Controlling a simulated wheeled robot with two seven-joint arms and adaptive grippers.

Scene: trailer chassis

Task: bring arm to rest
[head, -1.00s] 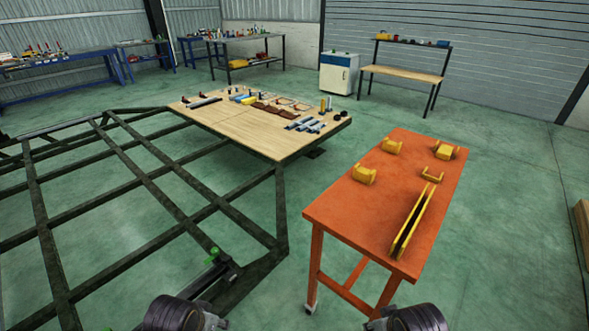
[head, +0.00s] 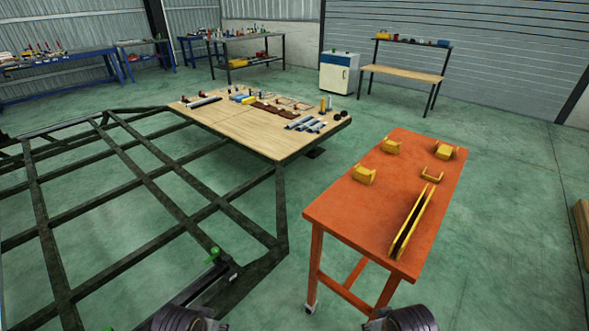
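Two dark rounded parts of my own arms show at the bottom edge of the head view, one left of the middle and one to the right. Neither gripper's fingers are in the picture, so whether they are open, shut or holding anything is hidden. The left arm part is beside the dark trailer chassis frame (head: 150,180). The right arm part is in front of the near edge of the orange table (head: 360,210).
Yellow brackets (head: 364,175) and a long yellow channel (head: 411,222) lie on the orange table. A green-tipped clamp (head: 213,256) is at the chassis's near edge. A wooden board with parts (head: 245,128) rests on the chassis's far corner. Green floor is clear between chassis and table.

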